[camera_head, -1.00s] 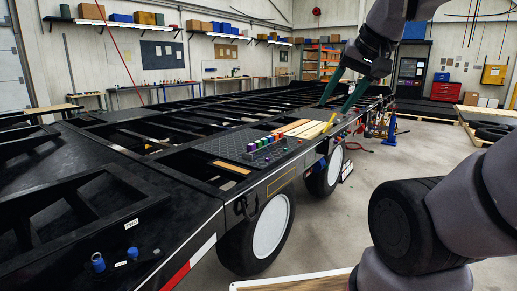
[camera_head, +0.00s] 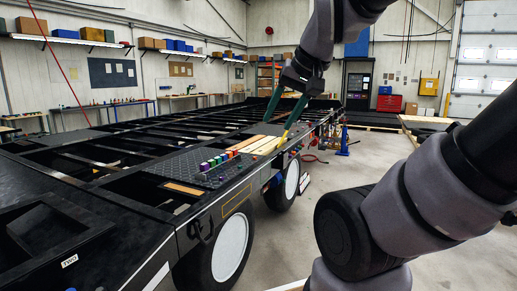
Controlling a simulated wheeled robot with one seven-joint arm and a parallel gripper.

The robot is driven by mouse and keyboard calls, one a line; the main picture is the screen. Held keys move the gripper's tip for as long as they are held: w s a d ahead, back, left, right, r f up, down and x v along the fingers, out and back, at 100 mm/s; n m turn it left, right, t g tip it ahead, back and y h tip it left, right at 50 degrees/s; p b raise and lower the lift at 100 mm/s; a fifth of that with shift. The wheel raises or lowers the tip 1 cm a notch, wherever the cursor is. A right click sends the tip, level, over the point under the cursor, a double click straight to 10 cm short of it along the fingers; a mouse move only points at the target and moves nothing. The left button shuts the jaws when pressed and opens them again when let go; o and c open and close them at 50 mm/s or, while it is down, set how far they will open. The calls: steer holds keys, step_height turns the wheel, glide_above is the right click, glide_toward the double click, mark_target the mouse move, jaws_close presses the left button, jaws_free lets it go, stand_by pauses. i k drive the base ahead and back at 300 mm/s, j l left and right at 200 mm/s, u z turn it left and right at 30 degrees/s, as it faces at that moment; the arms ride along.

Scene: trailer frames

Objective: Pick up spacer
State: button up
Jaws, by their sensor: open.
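A row of small colored blocks (camera_head: 216,162) in purple, green, red and orange stands on a dark studded plate (camera_head: 193,168) on the trailer frame. Pale wooden strips (camera_head: 258,145) lie just right of the blocks. I cannot tell which of these pieces is the spacer. My gripper (camera_head: 277,124) has two long green fingers spread apart, with nothing seen between them. It is above and beyond the wooden strips in the picture, pointing down. A yellow piece (camera_head: 283,139) shows near the right fingertip. Whether the fingertips touch anything is too small to tell.
The black trailer frame (camera_head: 110,205) has open bays between its beams. White-faced wheels (camera_head: 230,247) stand under its right side. A blue jack (camera_head: 343,140) stands on the floor beyond. The concrete floor (camera_head: 400,160) to the right is mostly clear. Shelves and benches line the left wall.

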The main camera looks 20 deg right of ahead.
mark_target(212, 163)
steer(key=u, duration=0.4)
steer(key=i+l+u, duration=0.25)
steer(key=u, duration=0.15)
steer(key=i+l+u, duration=0.2)
steer(key=l+u, duration=0.15)
steer(key=l, duration=0.2)
steer(key=i+l, duration=0.15)
steer(key=l, duration=0.25)
steer(key=i+l+u, duration=0.1)
steer(key=l, duration=0.3)
steer(key=i+l, duration=0.2)
steer(key=l, duration=0.2)
steer(key=i+l+u, duration=0.1)
steer(key=l, duration=0.25)
steer(key=i+l, duration=0.15)
steer(key=l, duration=0.3)
steer(key=i+l+u, duration=0.1)
steer(key=l, duration=0.3)
